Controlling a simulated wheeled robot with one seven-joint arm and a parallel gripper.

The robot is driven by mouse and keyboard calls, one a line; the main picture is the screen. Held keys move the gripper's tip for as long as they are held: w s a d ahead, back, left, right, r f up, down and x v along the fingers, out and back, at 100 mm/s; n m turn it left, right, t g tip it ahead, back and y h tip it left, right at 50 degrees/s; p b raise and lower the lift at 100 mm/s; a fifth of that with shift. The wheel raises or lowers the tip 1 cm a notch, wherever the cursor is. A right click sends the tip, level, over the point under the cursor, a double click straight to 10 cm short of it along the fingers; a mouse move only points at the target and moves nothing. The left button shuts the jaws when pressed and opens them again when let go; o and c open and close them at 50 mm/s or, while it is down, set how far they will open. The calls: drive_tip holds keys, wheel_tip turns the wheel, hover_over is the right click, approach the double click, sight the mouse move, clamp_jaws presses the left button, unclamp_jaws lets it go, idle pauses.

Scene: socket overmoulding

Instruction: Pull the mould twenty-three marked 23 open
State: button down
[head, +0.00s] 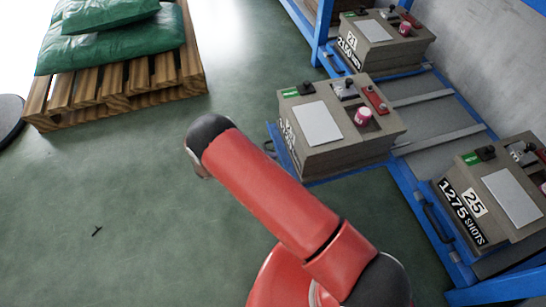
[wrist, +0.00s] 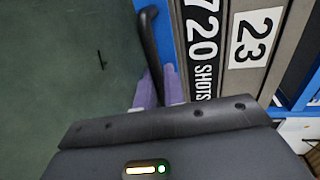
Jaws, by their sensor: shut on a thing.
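Mould 23 (head: 340,130) is a grey-brown block with a pale plate, a pink-red pot and small fittings on top. In the head view it stands out from the rack, in front of the line of its neighbours. The head view hides the gripper behind my arm.
Mould 21 (head: 385,45) and mould 25 (head: 500,195) sit back in the blue rack (head: 410,185) on either side. Bare rails (head: 425,98) show behind mould 23. A wooden pallet (head: 120,90) with green sacks stands at upper left. The green floor between is mostly clear.

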drive_tip(key=shift+a, duration=0.1)
drive_tip(key=c, duration=1.6)
unclamp_jaws()
drive_tip(key=v, duration=0.7)
drive_tip(key=shift+a, duration=0.35)
